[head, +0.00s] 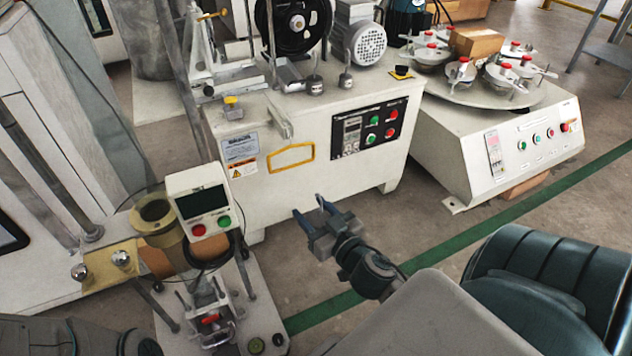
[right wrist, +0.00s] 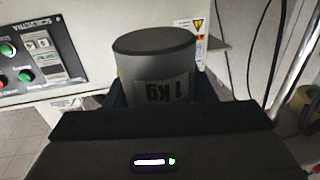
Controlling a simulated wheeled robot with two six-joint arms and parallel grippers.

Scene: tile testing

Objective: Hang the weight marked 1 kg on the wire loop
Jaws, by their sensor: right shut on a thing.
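The wire loop (head: 291,158) is a yellow, roughly rectangular frame hanging below a metal arm at the front of the white machine. My right gripper (head: 310,208) is below and to the right of the loop in the head view, apart from it. In the right wrist view, it is shut on a grey cylindrical weight (right wrist: 155,60) whose 1 kg label appears upside down. The weight cannot be made out clearly in the head view. Two other small dark weights, one (head: 314,85) left of the other (head: 345,80), stand on the machine top. My left gripper is not in view.
The white machine (head: 225,205) has a black control panel (head: 366,127) right of the loop. A device with a display box (head: 199,202) stands at the lower left. A second machine with a round turntable (head: 490,92) is at the right.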

